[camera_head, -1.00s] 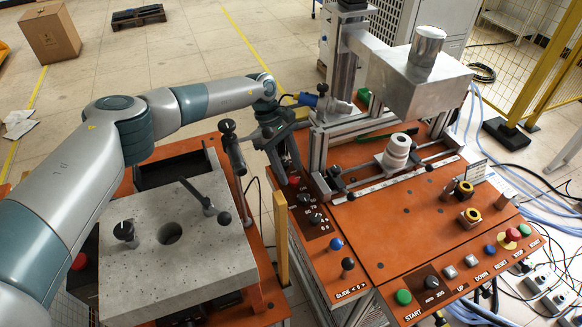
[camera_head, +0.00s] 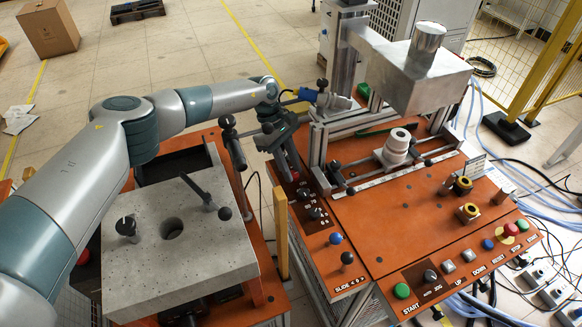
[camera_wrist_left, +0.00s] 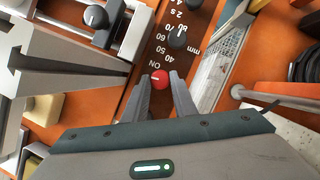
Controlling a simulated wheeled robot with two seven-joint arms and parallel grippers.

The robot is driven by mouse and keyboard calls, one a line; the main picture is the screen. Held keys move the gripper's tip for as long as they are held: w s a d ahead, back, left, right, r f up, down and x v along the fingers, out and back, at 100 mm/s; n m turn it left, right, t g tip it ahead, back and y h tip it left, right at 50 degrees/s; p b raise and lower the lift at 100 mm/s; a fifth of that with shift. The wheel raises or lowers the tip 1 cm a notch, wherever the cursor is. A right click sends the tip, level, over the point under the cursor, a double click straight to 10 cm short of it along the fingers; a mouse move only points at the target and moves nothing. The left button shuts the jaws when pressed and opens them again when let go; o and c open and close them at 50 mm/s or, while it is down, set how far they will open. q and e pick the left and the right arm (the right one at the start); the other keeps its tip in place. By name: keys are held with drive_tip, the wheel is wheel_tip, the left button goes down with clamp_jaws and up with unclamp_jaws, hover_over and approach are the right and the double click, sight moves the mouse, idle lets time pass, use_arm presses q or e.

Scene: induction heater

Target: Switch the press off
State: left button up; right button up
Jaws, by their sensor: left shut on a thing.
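The press's small red rotary knob (camera_wrist_left: 160,79) sits on the dark label strip beside the word ON, with a light mark on its face. My left gripper (camera_wrist_left: 164,84) is shut on it, one finger on each side. In the head view the left gripper (camera_head: 294,172) reaches down to the left edge of the press's orange panel (camera_head: 420,222), and the knob is mostly hidden by the fingers. My right gripper is in neither view.
Black dials (camera_head: 315,212) sit just in front of the gripper, with a blue knob (camera_head: 336,238) nearer. The press frame (camera_head: 318,150) rises close on the right. A grey slab (camera_head: 175,262) with handles stands left. A button row runs along the front edge.

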use_arm(q)
drive_tip(key=shift+n, duration=0.3)
drive_tip(key=n+t+b, duration=0.1)
drive_tip(key=n, duration=0.2)
drive_tip(key=shift+s+a+h, duration=0.1)
drive_tip(key=shift+a+h, duration=0.05)
drive_tip(key=shift+h, duration=0.25)
drive_tip(key=n+t+b, duration=0.1)
drive_tip(key=n, duration=0.2)
drive_tip(key=shift+s+b, duration=0.15)
drive_tip(key=shift+b, duration=0.15)
drive_tip(key=shift+n+t, duration=0.3)
drive_tip(key=shift+n, duration=0.1)
drive_tip(key=o, duration=1)
drive_tip(key=shift+o, duration=0.2)
drive_tip(key=shift+r, duration=0.15)
